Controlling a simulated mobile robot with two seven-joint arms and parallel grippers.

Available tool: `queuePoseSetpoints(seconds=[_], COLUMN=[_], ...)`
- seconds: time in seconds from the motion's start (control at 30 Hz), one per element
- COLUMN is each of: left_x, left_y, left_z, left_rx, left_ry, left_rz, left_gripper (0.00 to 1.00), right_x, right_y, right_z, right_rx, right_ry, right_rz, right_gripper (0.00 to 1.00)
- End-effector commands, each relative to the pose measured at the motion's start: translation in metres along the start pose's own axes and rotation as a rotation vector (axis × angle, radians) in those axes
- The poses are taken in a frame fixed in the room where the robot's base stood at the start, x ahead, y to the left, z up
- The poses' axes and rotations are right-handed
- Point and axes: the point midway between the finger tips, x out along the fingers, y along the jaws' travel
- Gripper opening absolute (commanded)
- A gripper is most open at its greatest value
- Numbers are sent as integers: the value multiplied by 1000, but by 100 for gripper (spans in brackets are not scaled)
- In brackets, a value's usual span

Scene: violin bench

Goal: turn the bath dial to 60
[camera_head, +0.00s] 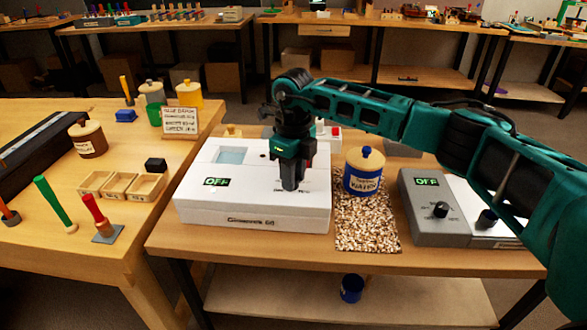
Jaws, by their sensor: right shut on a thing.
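The bath is a white box (255,217) on the middle table, with "Giessenwerk 60" lettered on its front and a green "OFF" display (217,181) on its top. A pale blue-grey window (233,155) is set in its top at the back. My right gripper (290,186) points down onto the right part of the bath's top. It is shut on the bath dial, which its fingers hide. The dial's setting cannot be read. My left gripper is not in view.
A blue and cream pot (363,172) stands on a speckled mat (367,225) right of the bath. A grey unit (430,208) reading "OFF", with a black knob, is farther right. My right arm spans above them. The left table (60,240) holds pots, tools and small trays.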

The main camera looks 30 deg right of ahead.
Motion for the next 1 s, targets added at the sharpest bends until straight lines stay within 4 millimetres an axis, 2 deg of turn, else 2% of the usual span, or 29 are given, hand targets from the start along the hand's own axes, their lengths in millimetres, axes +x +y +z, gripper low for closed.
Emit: queuePoseSetpoints(seconds=[0.37, 1.0], left_x=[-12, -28], left_y=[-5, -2], left_z=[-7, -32], left_rx=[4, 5], left_ry=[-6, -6], left_rz=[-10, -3], left_gripper=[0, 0], right_x=[-3, -3], right_y=[0, 2], right_z=[0, 1], right_rx=[358, 961], right_ry=[1, 1], right_rz=[-1, -1], right_gripper=[0, 0])
